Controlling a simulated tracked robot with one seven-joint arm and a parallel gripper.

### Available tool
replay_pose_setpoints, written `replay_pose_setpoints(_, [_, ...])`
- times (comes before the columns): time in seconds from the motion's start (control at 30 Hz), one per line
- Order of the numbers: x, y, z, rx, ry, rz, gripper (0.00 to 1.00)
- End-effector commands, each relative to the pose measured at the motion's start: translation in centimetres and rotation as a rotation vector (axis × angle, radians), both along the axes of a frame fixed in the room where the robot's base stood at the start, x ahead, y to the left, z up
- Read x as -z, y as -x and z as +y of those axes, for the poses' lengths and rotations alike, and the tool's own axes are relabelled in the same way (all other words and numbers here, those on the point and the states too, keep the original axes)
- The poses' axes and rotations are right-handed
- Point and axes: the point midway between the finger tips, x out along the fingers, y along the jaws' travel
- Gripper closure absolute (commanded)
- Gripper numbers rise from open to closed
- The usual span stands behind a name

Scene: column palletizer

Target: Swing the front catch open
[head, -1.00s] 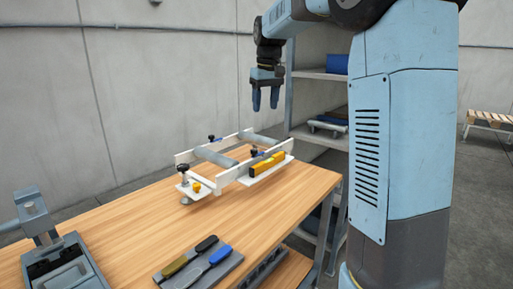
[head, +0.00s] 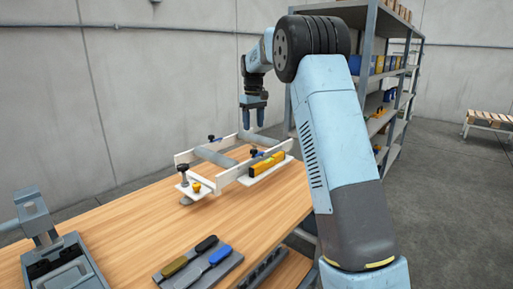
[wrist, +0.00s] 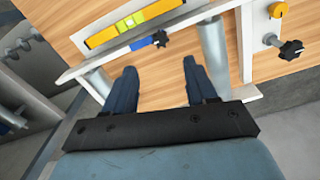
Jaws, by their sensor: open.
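A white rail frame (head: 222,179) with two grey rollers stands on the wooden table. A small blue catch (head: 258,154) sits on its near rail, partly hidden behind the yellow level. In the wrist view this blue catch (wrist: 143,43) shows with a black star knob (wrist: 161,39) at its end. Another black knob with a blue piece (head: 214,138) is on the far rail. My gripper (head: 254,118) is open and empty, above the frame's far part. In the wrist view my gripper (wrist: 157,66) has its fingers spread between the rollers, apart from the catch.
The yellow level (head: 267,164) lies on a white side plate. A black knob (head: 182,168) and an orange knob (head: 196,187) stand at the frame's left end. Tools (head: 205,258) lie on a grey tray in front. A grey device (head: 60,262) is at left, shelving (head: 365,50) behind.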

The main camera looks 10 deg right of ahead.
Motion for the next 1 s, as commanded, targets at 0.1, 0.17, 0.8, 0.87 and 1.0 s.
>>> replay_pose_setpoints(0.1, [2.2,0.1,0.0,0.000,0.000,0.002,0.43])
replay_pose_setpoints(0.17, [3.3,0.1,0.0,0.000,0.000,0.003,0.43])
replay_pose_setpoints(0.8, [10.5,0.0,-0.1,0.002,0.000,0.000,0.43])
replay_pose_setpoints(0.87, [10.5,0.0,-0.1,0.002,0.000,0.000,0.43])
replay_pose_setpoints(1.0, [10.5,0.0,-0.1,0.002,0.000,0.000,0.43])
